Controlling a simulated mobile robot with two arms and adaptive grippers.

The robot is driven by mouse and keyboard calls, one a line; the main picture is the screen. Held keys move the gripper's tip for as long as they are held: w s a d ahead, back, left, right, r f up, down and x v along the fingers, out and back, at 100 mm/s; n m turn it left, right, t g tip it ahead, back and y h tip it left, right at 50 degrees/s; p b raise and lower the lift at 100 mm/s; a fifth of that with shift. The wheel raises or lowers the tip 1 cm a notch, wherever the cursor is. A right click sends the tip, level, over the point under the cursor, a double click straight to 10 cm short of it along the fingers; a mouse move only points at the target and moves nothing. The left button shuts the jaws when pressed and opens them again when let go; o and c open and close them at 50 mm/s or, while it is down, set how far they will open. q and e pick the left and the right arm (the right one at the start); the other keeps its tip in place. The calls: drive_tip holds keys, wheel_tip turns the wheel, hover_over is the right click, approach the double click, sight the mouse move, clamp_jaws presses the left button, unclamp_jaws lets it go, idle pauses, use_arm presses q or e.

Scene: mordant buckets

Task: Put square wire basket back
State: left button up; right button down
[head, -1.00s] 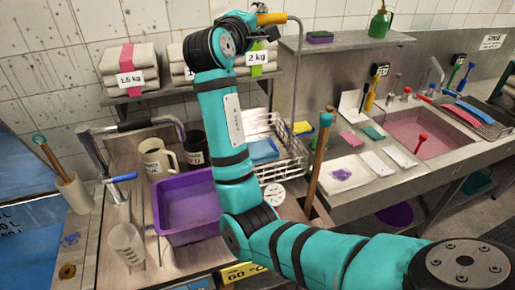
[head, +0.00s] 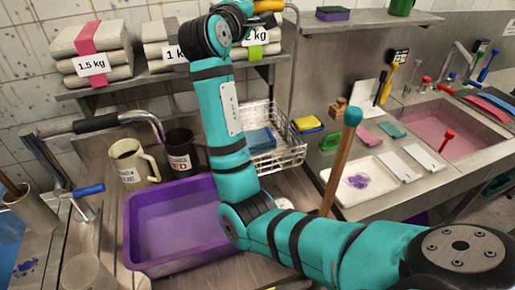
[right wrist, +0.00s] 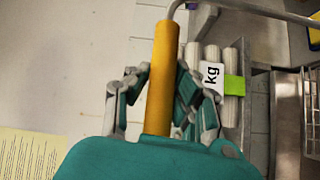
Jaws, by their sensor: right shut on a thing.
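The square wire basket (head: 291,150) is white and stands behind my right arm, beyond the purple tub (head: 137,225), with a blue block or cloth (head: 261,139) showing inside or behind its wires. A thin grey rod rises from near it and bends over to a yellow grip (head: 269,6). My right gripper (right wrist: 161,80) is shut on this yellow grip (right wrist: 161,85), high above the counter. Part of the basket shows at the right edge of the right wrist view (right wrist: 313,95). My arm hides its left side. I cannot tell whether its base touches the counter. My left gripper is out of view.
Labelled folded bundles (head: 92,50) fill the shelf behind the gripper. A cream jug (head: 130,163) and a dark jug (head: 181,153) stand behind the tub. A blue-tipped wooden stick (head: 341,160) stands upright near my forearm. A white tray (head: 350,195) lies to the right.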

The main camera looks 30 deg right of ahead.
drive_tip(key=shift+w+d, duration=0.1)
drive_tip(key=shift+w+f, duration=0.1)
drive_tip(key=shift+f, duration=0.2)
wheel_tip(320, 180, down, 9)
drive_tip(key=p, duration=0.2)
drive_tip(key=shift+s, duration=0.2)
drive_tip(key=shift+f, duration=0.15)
drive_tip(key=c, duration=1.5)
unclamp_jaws()
drive_tip(key=shift+f, duration=0.15)
drive_tip(key=o, duration=0.3)
drive_tip(key=shift+o, duration=0.2)
